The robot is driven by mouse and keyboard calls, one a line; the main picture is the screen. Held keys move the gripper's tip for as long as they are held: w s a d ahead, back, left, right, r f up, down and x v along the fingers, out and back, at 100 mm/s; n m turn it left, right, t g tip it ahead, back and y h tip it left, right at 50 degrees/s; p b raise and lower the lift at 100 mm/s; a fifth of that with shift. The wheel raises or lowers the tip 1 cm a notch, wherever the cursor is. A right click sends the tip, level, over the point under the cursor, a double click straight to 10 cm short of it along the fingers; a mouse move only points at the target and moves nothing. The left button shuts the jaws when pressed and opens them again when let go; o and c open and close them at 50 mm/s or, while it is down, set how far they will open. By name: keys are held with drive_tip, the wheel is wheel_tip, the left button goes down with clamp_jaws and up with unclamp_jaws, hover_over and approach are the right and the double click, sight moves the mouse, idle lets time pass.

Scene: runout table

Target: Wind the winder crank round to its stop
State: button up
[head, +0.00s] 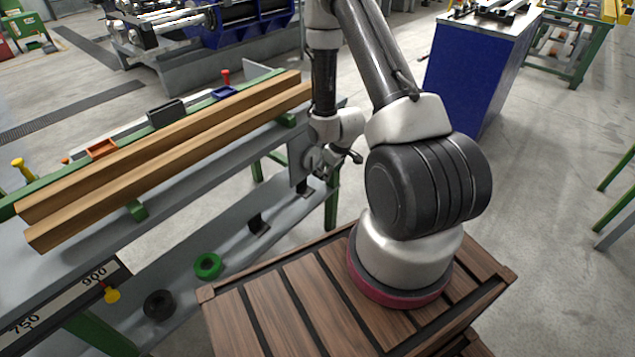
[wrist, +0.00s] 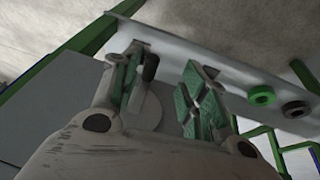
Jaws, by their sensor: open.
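The winder crank shows in the wrist view as a dark upright handle (wrist: 150,67) and a pale grey round disc (wrist: 147,110) below it. My gripper (wrist: 168,68) is open, with green pads on its two fingers. The handle lies in the gap between the fingers in the picture, close to the left finger; I cannot tell whether they touch. In the head view my gripper (head: 326,170) is at the grey plate (head: 297,160) on the near right end of the table, and the crank is hard to make out behind it.
Two wooden beams (head: 170,145) lie along the table top. A green ring (head: 208,265) and a black ring (head: 158,304) are on the lower grey rail (head: 185,285). A green table leg (head: 331,205) stands below the gripper. Open floor lies to the right.

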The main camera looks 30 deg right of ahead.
drive_tip(key=shift+n+t, duration=0.3)
drive_tip(key=shift+t, duration=0.1)
drive_tip(key=x, duration=0.2)
drive_tip(key=w+x, duration=0.1)
drive_tip(key=x, duration=0.5)
drive_tip(key=shift+w+r, duration=0.3)
drive_tip(key=shift+r, duration=0.1)
drive_tip(key=shift+c, duration=0.2)
clamp_jaws()
